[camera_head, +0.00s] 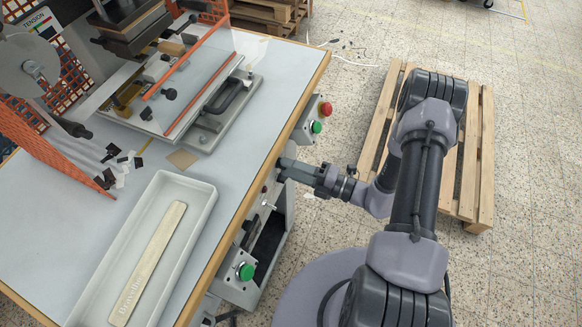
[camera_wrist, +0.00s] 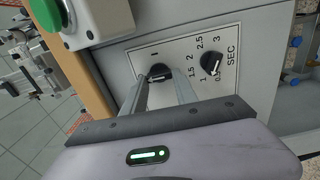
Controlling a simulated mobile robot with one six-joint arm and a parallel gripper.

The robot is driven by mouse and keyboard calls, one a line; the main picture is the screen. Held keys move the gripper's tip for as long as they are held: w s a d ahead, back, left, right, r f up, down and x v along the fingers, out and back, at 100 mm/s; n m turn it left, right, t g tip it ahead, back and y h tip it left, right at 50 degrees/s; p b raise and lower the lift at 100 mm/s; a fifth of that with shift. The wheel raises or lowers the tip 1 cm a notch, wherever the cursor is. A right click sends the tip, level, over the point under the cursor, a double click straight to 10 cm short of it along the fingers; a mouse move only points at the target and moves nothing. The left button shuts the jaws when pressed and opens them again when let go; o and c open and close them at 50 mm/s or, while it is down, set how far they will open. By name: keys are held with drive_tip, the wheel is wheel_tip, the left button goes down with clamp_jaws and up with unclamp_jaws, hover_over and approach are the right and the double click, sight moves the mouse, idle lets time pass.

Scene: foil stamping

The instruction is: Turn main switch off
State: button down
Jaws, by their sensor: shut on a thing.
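The main switch (camera_wrist: 160,71), a black rotary knob with an "I" mark above it, sits on a light panel (camera_wrist: 135,60) in the wrist view. My gripper (camera_wrist: 165,82) has its two fingers at the knob and is shut on it. The fingers hide part of the knob and the panel below it, so I cannot tell its exact setting. In the head view my gripper (camera_head: 286,166) reaches the machine's front panel under the table edge; the switch is hidden there.
A black timer knob (camera_wrist: 211,63) marked SEC is close right of the fingers. A green button (camera_wrist: 48,13) is at the upper left. In the head view, a red button (camera_head: 325,108) and green buttons (camera_head: 245,271) flank my gripper. A wooden pallet (camera_head: 484,150) lies behind my arm.

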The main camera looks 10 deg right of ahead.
idle(0.4)
drive_tip(key=c, duration=1)
unclamp_jaws()
drive_tip(key=shift+o, duration=0.2)
drive_tip(key=p+v, duration=0.3)
drive_tip(key=v, duration=1.4)
drive_tip(key=shift+d, duration=0.2)
